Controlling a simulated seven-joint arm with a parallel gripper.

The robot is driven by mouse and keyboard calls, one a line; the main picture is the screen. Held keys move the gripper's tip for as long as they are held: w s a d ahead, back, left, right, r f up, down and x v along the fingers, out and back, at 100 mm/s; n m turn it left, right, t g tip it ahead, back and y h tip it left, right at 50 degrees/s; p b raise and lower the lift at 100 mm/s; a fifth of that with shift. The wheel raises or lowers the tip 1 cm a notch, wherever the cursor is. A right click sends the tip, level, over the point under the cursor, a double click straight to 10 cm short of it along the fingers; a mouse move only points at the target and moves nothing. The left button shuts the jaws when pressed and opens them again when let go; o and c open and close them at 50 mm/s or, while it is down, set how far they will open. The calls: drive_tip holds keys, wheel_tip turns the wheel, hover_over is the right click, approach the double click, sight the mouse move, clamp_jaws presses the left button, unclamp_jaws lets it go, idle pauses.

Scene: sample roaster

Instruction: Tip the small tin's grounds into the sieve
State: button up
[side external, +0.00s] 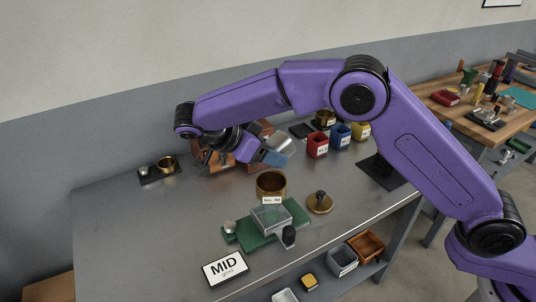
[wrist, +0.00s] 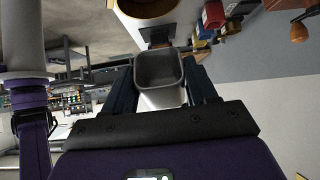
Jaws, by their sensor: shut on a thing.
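A small grey square tin (wrist: 160,72) sits between the fingers of my gripper (wrist: 160,66) in the wrist view, its open mouth towards the camera. I cannot make out grounds inside. In the side view the silvery tin (side external: 284,143) is held tilted in the air at my gripper (side external: 270,152), above the bench. The sieve is a round brass-coloured ring (side external: 271,183) with a white label on its front, standing on the bench lower in the picture than the tin. A brown round rim, perhaps the sieve, shows at the top of the wrist view.
Red (side external: 317,145), blue (side external: 340,135) and yellow (side external: 361,131) tins stand behind.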

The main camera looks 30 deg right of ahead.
sight(287, 139)
idle(0.3)
drive_tip(key=y, duration=0.2)
drive_tip(key=d+y, duration=0.1)
drive_tip(key=y, duration=0.1)
drive_tip(key=d+r+y, duration=0.1)
drive_tip(key=shift+y, duration=0.4)
drive_tip(key=y, duration=0.2)
drive_tip(key=d+y, duration=0.1)
drive_tip(key=y, duration=0.1)
drive_tip(key=d+y, duration=0.1)
drive_tip(key=y, duration=0.1)
drive_tip(key=shift+w+r+g, duration=0.1)
drive_tip(key=shift+r+g, duration=0.2)
drive_tip(key=shift+r, duration=0.05)
drive_tip(key=y, duration=0.6)
drive_tip(key=shift+d+r, duration=0.2)
drive_tip(key=shift+d, duration=0.2)
drive_tip(key=y, duration=0.2)
drive_tip(key=f+y, duration=0.1)
drive_tip(key=y, duration=0.1)
drive_tip(key=shift+g, duration=0.3)
drive_tip(key=shift+y, duration=0.9)
